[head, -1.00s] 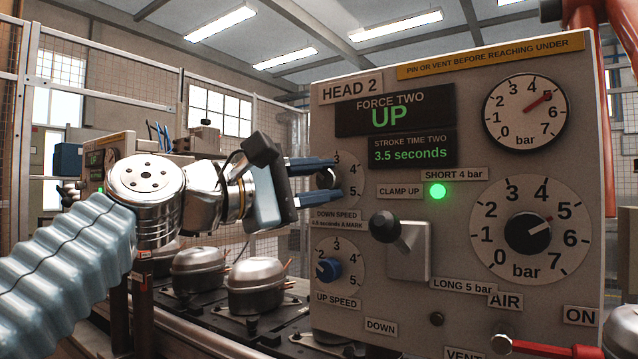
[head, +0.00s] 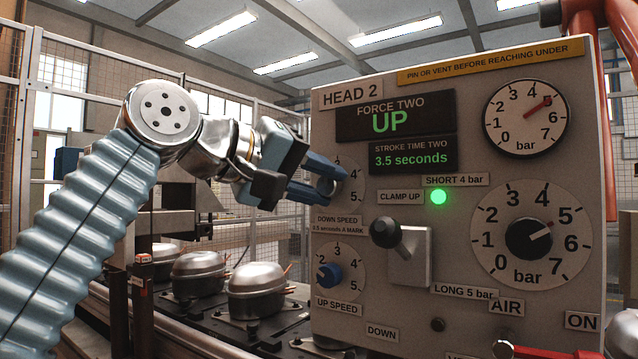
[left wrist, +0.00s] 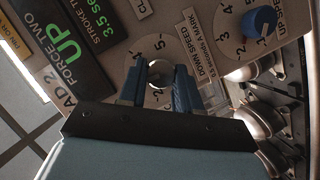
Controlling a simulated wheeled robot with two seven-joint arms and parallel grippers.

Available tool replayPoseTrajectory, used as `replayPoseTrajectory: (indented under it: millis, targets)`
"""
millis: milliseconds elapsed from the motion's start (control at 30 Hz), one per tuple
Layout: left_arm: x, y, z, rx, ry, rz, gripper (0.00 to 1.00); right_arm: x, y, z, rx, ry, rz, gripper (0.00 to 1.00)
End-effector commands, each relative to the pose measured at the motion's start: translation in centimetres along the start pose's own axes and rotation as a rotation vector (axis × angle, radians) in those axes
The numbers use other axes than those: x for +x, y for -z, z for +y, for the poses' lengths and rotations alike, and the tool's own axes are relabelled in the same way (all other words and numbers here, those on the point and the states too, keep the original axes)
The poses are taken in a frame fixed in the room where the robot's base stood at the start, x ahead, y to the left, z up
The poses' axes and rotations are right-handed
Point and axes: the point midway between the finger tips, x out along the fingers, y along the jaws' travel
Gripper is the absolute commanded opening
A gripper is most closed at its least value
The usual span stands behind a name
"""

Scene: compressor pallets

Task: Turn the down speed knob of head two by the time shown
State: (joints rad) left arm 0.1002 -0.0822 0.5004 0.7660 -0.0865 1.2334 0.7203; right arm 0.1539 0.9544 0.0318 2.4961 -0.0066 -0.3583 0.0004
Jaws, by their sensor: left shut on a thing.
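The head two panel (head: 400,290) fills the right of the head view. Its "DOWN SPEED" dial (head: 350,168) sits at the panel's left edge, above a label that reads 0.5 seconds a mark. My left gripper (head: 328,180) is shut on the down speed knob, which the fingers mostly hide in the head view. In the left wrist view the round end of the down speed knob (left wrist: 160,71) shows between the two fingers. Its pointer cannot be made out. The stroke time display (head: 411,158) reads 3.5 seconds. My right gripper is not in view.
The blue up speed knob (head: 328,275) lies just below. A black-knobbed clamp lever (head: 386,230) stands out to the right, beside a lit green lamp (head: 438,197). A large pressure knob (head: 529,238) is further right. Compressors (head: 257,291) stand on the line at lower left.

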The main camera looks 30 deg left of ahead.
Motion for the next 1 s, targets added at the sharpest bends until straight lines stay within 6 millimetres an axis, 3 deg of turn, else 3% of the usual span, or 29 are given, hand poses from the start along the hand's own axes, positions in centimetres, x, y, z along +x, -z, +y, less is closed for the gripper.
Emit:
replayPoseTrajectory:
  millis: [600,1000]
  targets:
    - [0.26,-0.51,0.55,0.535,0.215,-0.011,0.03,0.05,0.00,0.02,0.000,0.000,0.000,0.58]
    - [0.23,-0.52,0.49,0.779,0.323,-0.009,0.03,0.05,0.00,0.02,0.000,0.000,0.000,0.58]
